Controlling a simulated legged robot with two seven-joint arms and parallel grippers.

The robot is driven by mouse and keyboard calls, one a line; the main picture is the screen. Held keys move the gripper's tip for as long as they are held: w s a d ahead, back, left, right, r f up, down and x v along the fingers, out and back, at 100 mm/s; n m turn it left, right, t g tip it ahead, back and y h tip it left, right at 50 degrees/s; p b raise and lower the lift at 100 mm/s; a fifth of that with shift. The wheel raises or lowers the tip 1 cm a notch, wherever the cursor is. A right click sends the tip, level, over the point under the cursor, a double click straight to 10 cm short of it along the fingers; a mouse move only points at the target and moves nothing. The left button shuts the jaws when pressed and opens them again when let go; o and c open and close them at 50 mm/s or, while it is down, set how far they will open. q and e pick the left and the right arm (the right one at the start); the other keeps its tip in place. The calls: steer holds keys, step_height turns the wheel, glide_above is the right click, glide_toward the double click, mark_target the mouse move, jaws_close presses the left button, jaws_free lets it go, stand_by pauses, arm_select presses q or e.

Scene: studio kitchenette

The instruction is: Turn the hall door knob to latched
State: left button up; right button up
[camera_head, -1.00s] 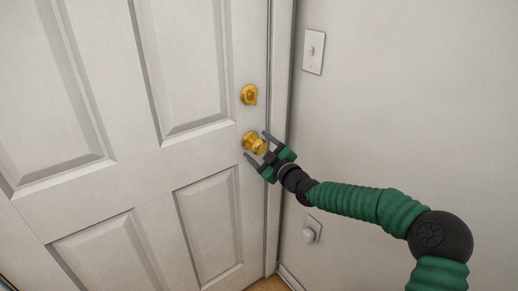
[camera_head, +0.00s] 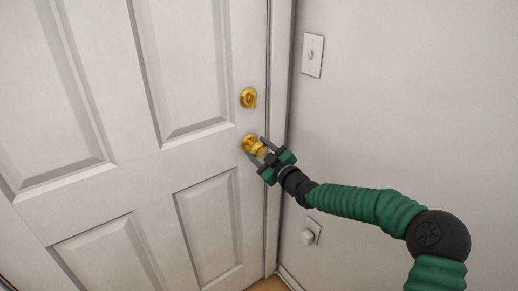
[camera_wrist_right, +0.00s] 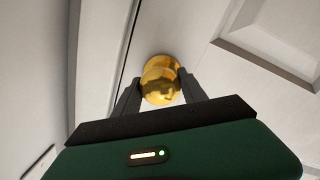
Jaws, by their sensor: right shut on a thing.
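The hall door (camera_head: 150,160) is white and panelled, and stands flush in its frame as far as I can see. Its round brass knob (camera_head: 251,143) is on the right side of the door, below a brass deadbolt (camera_head: 248,97). My right gripper (camera_head: 257,148) is at the knob with one finger on each side. In the right wrist view the knob (camera_wrist_right: 161,84) sits between both dark fingers, which are shut on it. How far the knob is turned cannot be told. My left gripper is not in view.
A light switch (camera_head: 312,55) is on the wall right of the door frame. A small white wall fitting (camera_head: 310,232) sits lower down. The wall is otherwise bare, with free room around my right arm.

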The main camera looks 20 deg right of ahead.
steer(key=m+p, duration=0.2)
steer(key=m, duration=0.1)
steer(key=m+p, duration=0.1)
steer(key=p, duration=0.1)
steer(key=shift+r+m, duration=0.25)
steer(key=shift+m, duration=0.15)
steer(key=shift+f+m+g+p, duration=0.1)
steer(key=shift+m+g+p, duration=0.2)
steer(key=shift+m+p, duration=1.1)
steer(key=shift+m, duration=0.4)
steer(key=o, duration=1.4)
steer(key=shift+d+f, duration=0.1)
steer(key=shift+c, duration=0.2)
steer(key=f+p+v, duration=0.1)
steer(key=v, duration=1.5)
steer(key=shift+s+d+r+p, duration=0.25)
steer(key=shift+d+r+p, duration=0.1)
steer(key=shift+r+p, duration=0.05)
